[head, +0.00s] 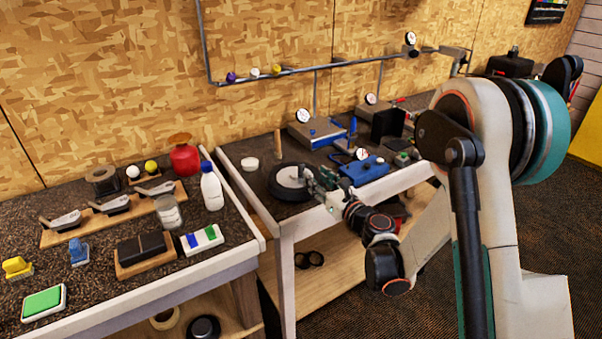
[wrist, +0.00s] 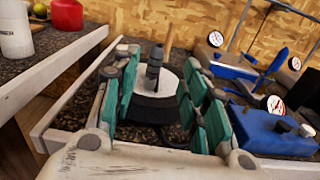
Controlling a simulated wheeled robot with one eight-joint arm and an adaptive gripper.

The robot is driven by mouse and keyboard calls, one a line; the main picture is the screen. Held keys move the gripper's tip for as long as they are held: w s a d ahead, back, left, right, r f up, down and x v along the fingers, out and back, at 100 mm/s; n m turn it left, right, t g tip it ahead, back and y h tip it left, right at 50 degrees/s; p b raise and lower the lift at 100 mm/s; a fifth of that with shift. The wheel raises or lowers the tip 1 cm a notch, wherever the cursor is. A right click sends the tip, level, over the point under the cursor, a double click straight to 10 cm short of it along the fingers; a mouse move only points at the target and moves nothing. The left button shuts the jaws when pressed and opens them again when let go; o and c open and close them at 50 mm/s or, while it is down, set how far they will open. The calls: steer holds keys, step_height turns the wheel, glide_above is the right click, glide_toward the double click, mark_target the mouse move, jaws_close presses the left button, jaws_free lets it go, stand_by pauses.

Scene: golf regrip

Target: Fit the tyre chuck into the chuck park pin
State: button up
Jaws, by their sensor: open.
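A dark grey stepped cylinder, apparently the tyre chuck (wrist: 154,68), stands upright between my fingers in the wrist view. Behind and below it is the white hub of a black-tyred wheel (head: 291,177), which lies flat on the right-hand bench. I cannot tell whether the cylinder touches the hub. My gripper (head: 318,184) is beside the wheel at the bench's front edge. It is open in the wrist view (wrist: 160,82), with teal pads on both sides of the cylinder and a gap around it. I cannot pick out the chuck park pin with certainty; a wooden peg (head: 277,144) stands behind the wheel.
A white bottle (head: 211,187) and red container (head: 185,157) are on the left bench. A gap separates the benches.

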mark_target(303, 169)
steer(key=x, duration=0.3)
steer(key=shift+w+a+f+b, duration=0.1)
steer(key=shift+w+a+b, duration=0.1)
steer(key=shift+w+b, duration=0.1)
steer(key=b+x, duration=0.1)
steer(key=x, duration=0.3)
steer(key=shift+a+f+b, duration=0.2)
steer(key=shift+a+b, duration=0.05)
steer(key=shift+b, duration=0.15)
steer(key=shift+w+a+r, duration=0.1)
steer(key=shift+w+a, duration=0.15)
steer(key=shift+w, duration=0.1)
jaws_close()
